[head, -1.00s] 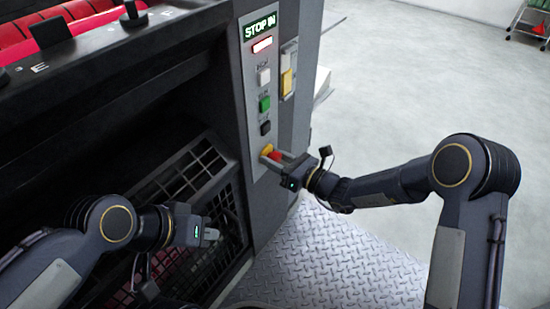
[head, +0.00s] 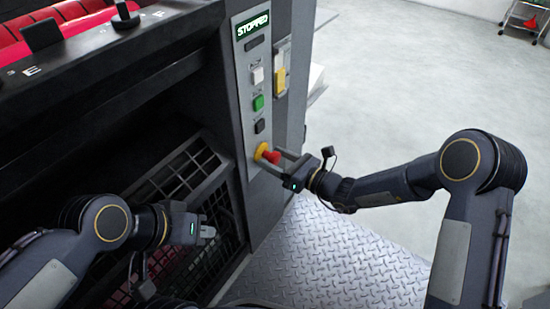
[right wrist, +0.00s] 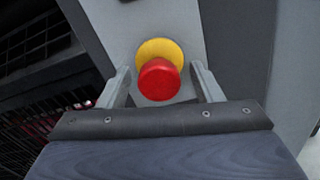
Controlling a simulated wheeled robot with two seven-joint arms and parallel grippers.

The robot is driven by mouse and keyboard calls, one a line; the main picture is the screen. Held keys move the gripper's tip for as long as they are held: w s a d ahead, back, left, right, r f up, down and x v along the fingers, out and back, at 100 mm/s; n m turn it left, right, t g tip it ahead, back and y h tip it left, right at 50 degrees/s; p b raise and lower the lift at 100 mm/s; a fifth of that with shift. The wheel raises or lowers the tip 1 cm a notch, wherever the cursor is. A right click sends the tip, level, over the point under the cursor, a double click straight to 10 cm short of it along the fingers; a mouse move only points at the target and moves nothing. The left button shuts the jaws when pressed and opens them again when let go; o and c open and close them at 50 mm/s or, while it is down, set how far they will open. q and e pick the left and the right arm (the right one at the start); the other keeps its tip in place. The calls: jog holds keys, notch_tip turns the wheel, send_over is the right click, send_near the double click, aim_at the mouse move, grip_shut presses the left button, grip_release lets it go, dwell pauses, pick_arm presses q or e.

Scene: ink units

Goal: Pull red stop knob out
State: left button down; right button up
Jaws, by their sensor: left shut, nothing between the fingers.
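The red stop knob (head: 272,157) stands out from its yellow base (head: 261,151) at the bottom of the grey control panel. The red knob (right wrist: 158,80) and the yellow base (right wrist: 160,50) also show in the right wrist view. My right gripper (head: 284,161) is open, with one finger on each side of the knob and visible gaps between the fingers and the knob. My left gripper (head: 208,232) is shut and empty, low at the left in front of the machine's black grille.
Above the knob are a white button (head: 258,76), a green button (head: 258,102) and a black button (head: 259,126). A dark grille (head: 190,190) is left of the panel. A metal tread plate (head: 320,262) covers the floor below. Open floor lies to the right.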

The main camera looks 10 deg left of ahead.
jog(key=p+v, duration=0.2)
jog(key=v, duration=0.5)
jog(key=shift+s+d, duration=0.15)
jog(key=shift+d, duration=0.2)
dwell(0.4)
